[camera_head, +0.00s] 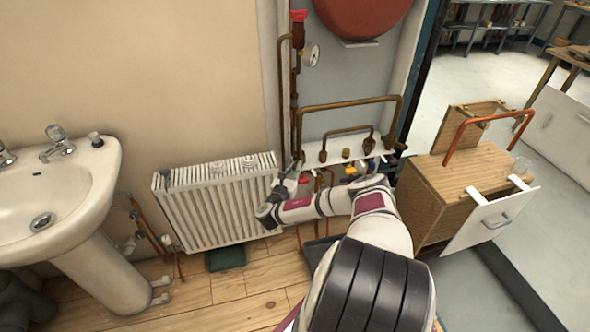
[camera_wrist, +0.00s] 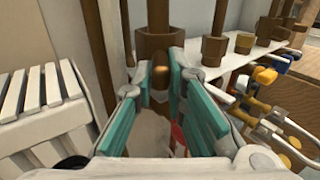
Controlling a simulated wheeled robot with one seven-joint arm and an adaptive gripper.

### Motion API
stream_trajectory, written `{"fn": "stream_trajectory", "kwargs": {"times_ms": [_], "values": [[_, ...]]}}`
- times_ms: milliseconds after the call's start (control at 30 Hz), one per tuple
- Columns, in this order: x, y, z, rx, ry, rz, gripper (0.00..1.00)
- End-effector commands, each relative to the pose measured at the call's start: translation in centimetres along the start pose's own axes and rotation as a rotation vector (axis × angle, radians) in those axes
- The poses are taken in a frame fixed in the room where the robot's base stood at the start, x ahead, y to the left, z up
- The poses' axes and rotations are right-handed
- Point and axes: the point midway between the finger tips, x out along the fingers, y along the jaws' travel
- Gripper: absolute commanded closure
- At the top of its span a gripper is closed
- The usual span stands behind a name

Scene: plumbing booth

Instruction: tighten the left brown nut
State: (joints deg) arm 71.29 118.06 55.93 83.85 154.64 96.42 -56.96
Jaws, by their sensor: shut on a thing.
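The left brown nut (camera_wrist: 153,46) sits on a vertical brown pipe at the top middle of the wrist view. A rounded copper-coloured end (camera_wrist: 160,76) shows just below it. My gripper (camera_wrist: 157,66) reaches it from the front, with one teal-padded finger on each side, shut on the nut. The exact contact at the fingertips is partly hidden. In the head view my gripper (camera_head: 293,178) is at the left end of the white pipe board, and the left nut is too small and covered there to make out.
Other brown nuts (camera_wrist: 213,50) stand to the right on the white board (camera_wrist: 231,62). Valves with yellow and blue handles (camera_wrist: 265,75) lie close right of my gripper. A white radiator (camera_head: 215,205) is close on the left. A wooden cabinet (camera_head: 455,190) stands at the right.

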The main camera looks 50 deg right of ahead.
Motion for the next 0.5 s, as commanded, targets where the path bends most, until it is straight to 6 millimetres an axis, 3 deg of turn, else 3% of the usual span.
{"fn": "stream_trajectory", "kwargs": {"times_ms": [267, 300, 333, 367, 500], "values": [[0.18, 0.07, 0.29, 0.001, -0.006, 0.002, 1.00], [0.19, 0.07, 0.29, 0.001, -0.006, 0.002, 0.79], [0.19, 0.07, 0.29, 0.001, -0.006, 0.002, 0.72], [0.19, 0.06, 0.28, 0.001, -0.006, 0.001, 0.68], [0.14, 0.04, 0.20, 0.001, -0.004, 0.001, 0.68]]}}
